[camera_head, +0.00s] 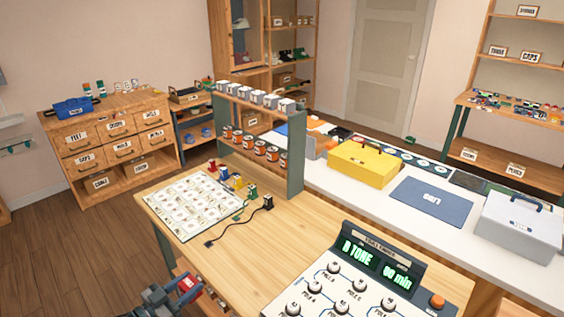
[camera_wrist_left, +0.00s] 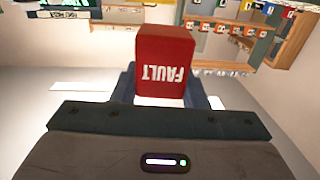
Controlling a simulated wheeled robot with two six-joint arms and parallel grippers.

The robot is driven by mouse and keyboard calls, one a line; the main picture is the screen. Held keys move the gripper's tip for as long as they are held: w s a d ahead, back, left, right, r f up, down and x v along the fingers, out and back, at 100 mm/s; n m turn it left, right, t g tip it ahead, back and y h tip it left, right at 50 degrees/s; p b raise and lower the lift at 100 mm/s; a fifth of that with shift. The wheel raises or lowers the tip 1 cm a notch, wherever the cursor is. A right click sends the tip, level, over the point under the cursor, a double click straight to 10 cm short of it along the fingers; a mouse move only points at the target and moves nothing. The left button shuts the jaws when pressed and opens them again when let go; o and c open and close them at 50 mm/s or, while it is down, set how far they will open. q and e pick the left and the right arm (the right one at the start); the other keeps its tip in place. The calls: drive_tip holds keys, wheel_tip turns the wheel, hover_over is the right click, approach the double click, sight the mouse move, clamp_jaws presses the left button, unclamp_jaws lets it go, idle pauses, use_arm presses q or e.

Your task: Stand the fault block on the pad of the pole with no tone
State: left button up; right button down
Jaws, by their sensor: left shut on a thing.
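A red fault block (camera_wrist_left: 166,62) with white FAULT lettering is in the left wrist view, the lettering upside down there. It also shows in the head view (camera_head: 190,284) at the lower left, beside the wooden table. My left gripper (camera_head: 174,296) is shut on it, clear of the table. A sloping white panel (camera_head: 322,296) stands at the table's front right. It carries several round dark-and-white pieces, blue lines and labels including POLE A and POLE C. Its green display (camera_head: 376,263) reads B TONE and 00 min. The panel's lower part is cut off. My right gripper is not in view.
A white card sheet (camera_head: 188,205), small coloured blocks (camera_head: 235,182) and a black cable (camera_head: 238,226) lie on the wooden table (camera_head: 262,262). A rack (camera_head: 294,160) with cans and white boxes stands at its back. The middle of the table is mostly clear.

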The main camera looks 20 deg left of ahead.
use_arm(q)
drive_tip(key=shift+d+f, duration=0.1)
drive_tip(key=shift+d, duration=0.25)
drive_tip(key=d+r+n+y, duration=0.1)
drive_tip(key=d+r, duration=0.2)
drive_tip(key=d, duration=0.4)
drive_tip(key=d+r+n+y, duration=0.1)
drive_tip(key=d+r+y, duration=0.1)
drive_tip(key=d, duration=0.5)
drive_tip(key=w+d+r+n+y, duration=0.1)
drive_tip(key=d+r+y, duration=0.1)
drive_tip(key=d+r, duration=0.3)
drive_tip(key=shift+d+t, duration=0.4)
drive_tip(key=shift+d, duration=0.8)
